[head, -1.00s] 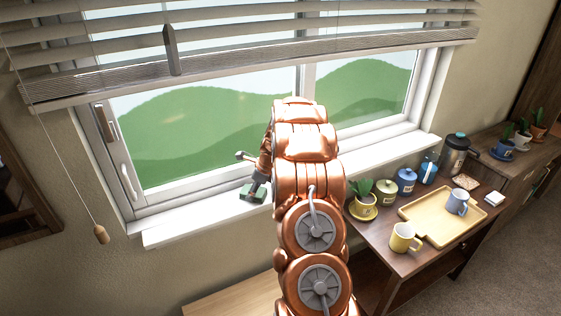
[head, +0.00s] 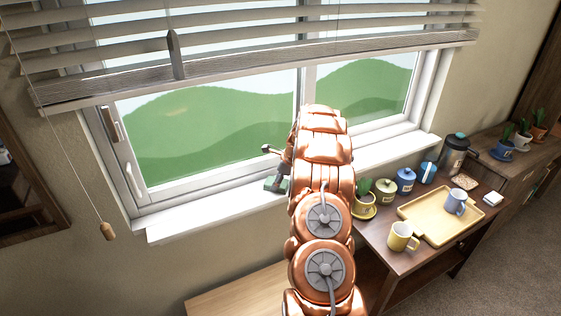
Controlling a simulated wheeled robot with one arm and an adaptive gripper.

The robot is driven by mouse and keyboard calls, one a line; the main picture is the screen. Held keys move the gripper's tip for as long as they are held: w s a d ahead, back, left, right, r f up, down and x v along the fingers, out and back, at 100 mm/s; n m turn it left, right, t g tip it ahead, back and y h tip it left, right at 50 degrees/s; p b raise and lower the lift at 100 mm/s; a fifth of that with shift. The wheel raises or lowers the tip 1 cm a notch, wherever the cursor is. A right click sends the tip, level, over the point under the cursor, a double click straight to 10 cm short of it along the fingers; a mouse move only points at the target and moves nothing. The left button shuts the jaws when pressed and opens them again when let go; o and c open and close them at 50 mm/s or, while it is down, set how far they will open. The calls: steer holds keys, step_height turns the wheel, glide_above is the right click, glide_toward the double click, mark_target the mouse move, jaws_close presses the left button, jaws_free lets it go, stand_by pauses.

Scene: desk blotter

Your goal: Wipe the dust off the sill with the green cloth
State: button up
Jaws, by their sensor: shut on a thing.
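The white window sill (head: 200,217) runs along the bottom of the window in the head view. My gripper (head: 276,182) is low over the sill, left of my copper arm, and is shut on the green cloth (head: 284,186). The cloth shows as a small dark green patch at the sill's surface; whether it presses on the sill is hard to tell. My arm hides the middle of the sill and part of the cloth. I cannot make out dust on the bare left part of the sill.
A raised blind (head: 250,58) with a hanging cord pull (head: 108,231) is above. At right, a desk holds a yellow tray (head: 431,232), a yellow mug (head: 402,237), a blue-grey mug (head: 456,201), several canisters and a potted plant (head: 386,190) close to my arm. The sill's left part is clear.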

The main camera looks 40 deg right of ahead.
steer(key=shift+s+d, duration=0.15)
steer(key=shift+d, duration=0.3)
steer(key=shift+r+p, duration=1.35)
steer(key=shift+r, duration=2.7)
